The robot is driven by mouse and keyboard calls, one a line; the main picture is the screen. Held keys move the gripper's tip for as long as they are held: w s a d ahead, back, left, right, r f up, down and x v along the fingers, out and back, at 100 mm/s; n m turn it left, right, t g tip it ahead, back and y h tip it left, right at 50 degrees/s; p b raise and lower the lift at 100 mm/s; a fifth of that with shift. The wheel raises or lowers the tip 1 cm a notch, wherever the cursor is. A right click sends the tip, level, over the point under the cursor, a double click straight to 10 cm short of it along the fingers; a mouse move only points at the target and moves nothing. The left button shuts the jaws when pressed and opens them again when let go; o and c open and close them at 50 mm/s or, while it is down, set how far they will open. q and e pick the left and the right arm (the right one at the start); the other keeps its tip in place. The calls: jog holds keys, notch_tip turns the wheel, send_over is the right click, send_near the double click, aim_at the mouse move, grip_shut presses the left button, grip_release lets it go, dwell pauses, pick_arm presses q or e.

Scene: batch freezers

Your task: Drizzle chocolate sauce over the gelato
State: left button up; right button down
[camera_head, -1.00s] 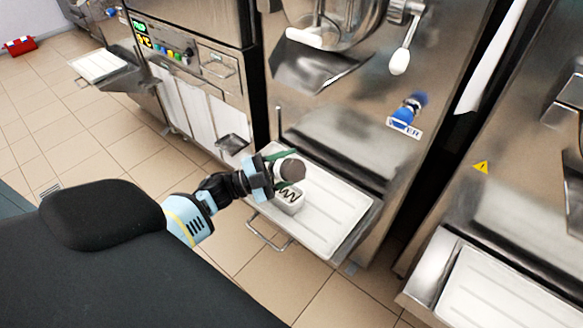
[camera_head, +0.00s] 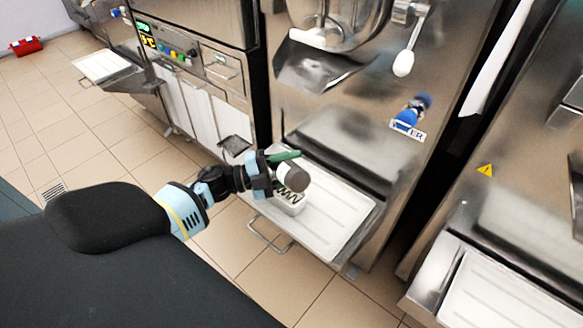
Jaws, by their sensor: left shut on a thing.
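My left gripper (camera_head: 266,177) is shut on a bottle (camera_head: 293,177) with a dark brown end and a pale band. The bottle is tilted over a small pale tub (camera_head: 291,206), and covers part of it. Dark zigzag lines of sauce (camera_head: 287,194) show on top of the pale gelato in the tub. The tub stands on the left part of a white ribbed tray (camera_head: 325,215) in front of the middle freezer. My right gripper is not in view.
The steel middle freezer (camera_head: 350,125) rises behind the tray, with a white-knobbed lever (camera_head: 403,64) and a blue tap (camera_head: 411,110). A wire handle (camera_head: 268,236) sticks out below the tray. The tray's right part is bare. Another freezer stands at right.

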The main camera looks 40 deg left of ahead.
aim_at(291, 161)
pick_arm(q)
jog(key=shift+r, duration=0.15)
